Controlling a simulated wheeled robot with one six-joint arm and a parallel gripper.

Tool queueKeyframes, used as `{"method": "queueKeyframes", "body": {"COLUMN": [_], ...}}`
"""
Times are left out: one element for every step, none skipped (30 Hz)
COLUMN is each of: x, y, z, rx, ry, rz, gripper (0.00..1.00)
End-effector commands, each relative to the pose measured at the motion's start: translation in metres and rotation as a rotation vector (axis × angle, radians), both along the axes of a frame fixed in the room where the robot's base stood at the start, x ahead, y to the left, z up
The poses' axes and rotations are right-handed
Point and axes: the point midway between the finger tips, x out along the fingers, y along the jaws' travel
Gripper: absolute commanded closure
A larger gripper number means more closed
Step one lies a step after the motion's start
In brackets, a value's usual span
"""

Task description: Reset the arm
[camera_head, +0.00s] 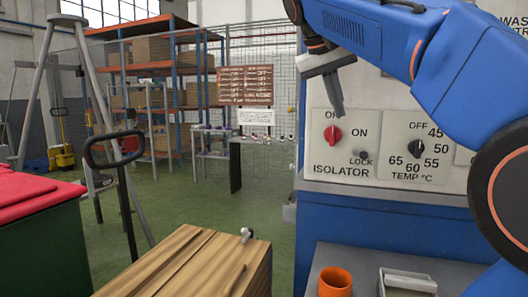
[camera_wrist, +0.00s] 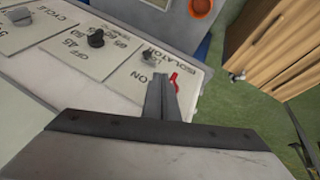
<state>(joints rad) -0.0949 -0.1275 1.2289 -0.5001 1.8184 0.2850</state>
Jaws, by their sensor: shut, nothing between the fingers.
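My gripper (camera_head: 338,108) hangs from my blue arm at the upper right of the head view, fingers pointing down, shut and empty. Its tips are in front of the control panel (camera_head: 384,185), just above the red isolator knob (camera_head: 332,135) in the picture; the gap to the panel is hard to judge. In the wrist view the closed fingers (camera_wrist: 162,95) overlap part of the red knob (camera_wrist: 174,77). I cannot tell whether they touch it. The black temperature knob (camera_head: 414,147) is to the right, with a small lock knob (camera_head: 362,155) between.
An orange cup (camera_head: 335,282) and a grey tray (camera_head: 408,281) sit on a shelf below the panel. A wooden crate (camera_head: 190,262) stands in front, left of it. A red-lidded green bin (camera_head: 45,240) is at far left. Green floor (camera_head: 265,205) is open behind.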

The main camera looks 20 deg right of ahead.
Motion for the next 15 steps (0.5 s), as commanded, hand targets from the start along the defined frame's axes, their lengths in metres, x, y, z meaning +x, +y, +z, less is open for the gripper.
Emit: {"method": "queueKeyframes", "body": {"x": [0.0, -0.001, -0.002, -0.004, -0.006, -0.008, -0.011, -0.014, -0.018, -0.022, -0.026, -0.032, -0.037, -0.041, -0.049], "y": [0.0, 0.0, 0.0, 0.0, 0.001, 0.001, 0.002, 0.002, 0.004, 0.005, 0.006, 0.008, 0.01, 0.011, 0.014], "z": [-0.001, -0.002, -0.004, -0.007, -0.01, -0.016, -0.022, -0.028, -0.038, -0.047, -0.056, -0.069, -0.08, -0.09, -0.105], "rx": [0.001, 0.001, 0.003, 0.004, 0.007, 0.011, 0.014, 0.019, 0.026, 0.032, 0.039, 0.048, 0.057, 0.064, 0.076], "ry": [0.0, 0.001, 0.001, 0.002, 0.003, 0.004, 0.006, 0.005, 0.007, 0.007, 0.008, 0.009, 0.01, 0.009, 0.008], "rz": [0.001, 0.003, 0.008, 0.014, 0.021, 0.035, 0.045, 0.058, 0.077, 0.094, 0.111, 0.132, 0.149, 0.166, 0.189], "gripper": [1.0, 1.0, 1.0, 1.0, 1.0, 1.0, 1.0, 1.0, 1.0, 1.0, 1.0, 1.0, 1.0, 1.0, 1.0]}}
